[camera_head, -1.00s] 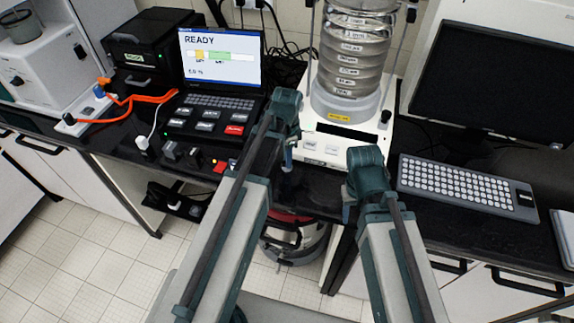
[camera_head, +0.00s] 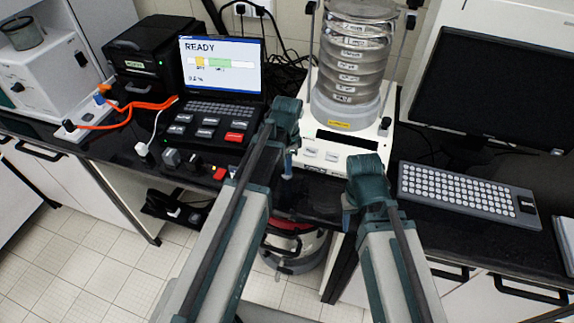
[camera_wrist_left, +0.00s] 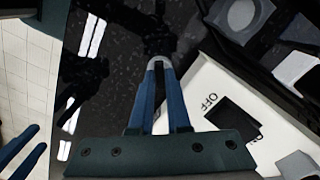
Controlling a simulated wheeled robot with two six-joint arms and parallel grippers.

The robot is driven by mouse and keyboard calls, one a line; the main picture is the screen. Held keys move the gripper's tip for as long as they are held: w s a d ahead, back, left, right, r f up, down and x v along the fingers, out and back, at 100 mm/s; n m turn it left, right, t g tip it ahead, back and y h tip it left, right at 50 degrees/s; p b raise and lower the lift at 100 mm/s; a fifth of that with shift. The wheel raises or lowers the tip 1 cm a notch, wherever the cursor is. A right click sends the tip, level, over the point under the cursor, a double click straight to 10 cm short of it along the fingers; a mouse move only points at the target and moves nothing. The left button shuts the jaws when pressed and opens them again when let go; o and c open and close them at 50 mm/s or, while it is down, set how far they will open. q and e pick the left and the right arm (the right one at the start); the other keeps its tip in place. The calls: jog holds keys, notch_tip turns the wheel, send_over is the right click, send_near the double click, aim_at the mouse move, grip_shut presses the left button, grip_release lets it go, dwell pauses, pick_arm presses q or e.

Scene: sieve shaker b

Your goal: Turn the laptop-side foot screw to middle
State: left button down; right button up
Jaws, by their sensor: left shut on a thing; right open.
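The sieve shaker has a white base (camera_head: 335,158) with a stack of metal sieves (camera_head: 349,62) on top, right of the laptop (camera_head: 218,105). My left gripper (camera_head: 288,168) points down at the base's laptop-side front corner. In the left wrist view its blue fingers (camera_wrist_left: 160,66) are shut on a small grey round piece (camera_wrist_left: 160,60), which looks like the foot screw. The arm hides this screw in the head view, so its turn angle cannot be told. My right gripper (camera_head: 349,212) is open at the bench's front edge, its fingertips mostly hidden.
The laptop screen (camera_head: 220,62) reads READY above a yellow and green bar. Small black blocks and a red one (camera_head: 220,173) lie left of my left gripper. A keyboard (camera_head: 465,188) and monitor (camera_head: 495,80) stand at right. A white panel (camera_wrist_left: 210,75) marked OFF is close to the fingers.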

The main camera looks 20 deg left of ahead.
pick_arm(q)
jog(key=n, duration=1)
jog(key=shift+n, duration=0.4)
dwell(0.5)
jog(key=c, duration=1.2)
grip_release()
jog(key=shift+o, duration=0.2)
jog(key=shift+r, duration=0.15)
notch_tip(320, 180, up, 14)
jog(key=p, duration=1.3)
jog(key=shift+f+p, duration=0.2)
jog(key=shift+p, duration=0.2)
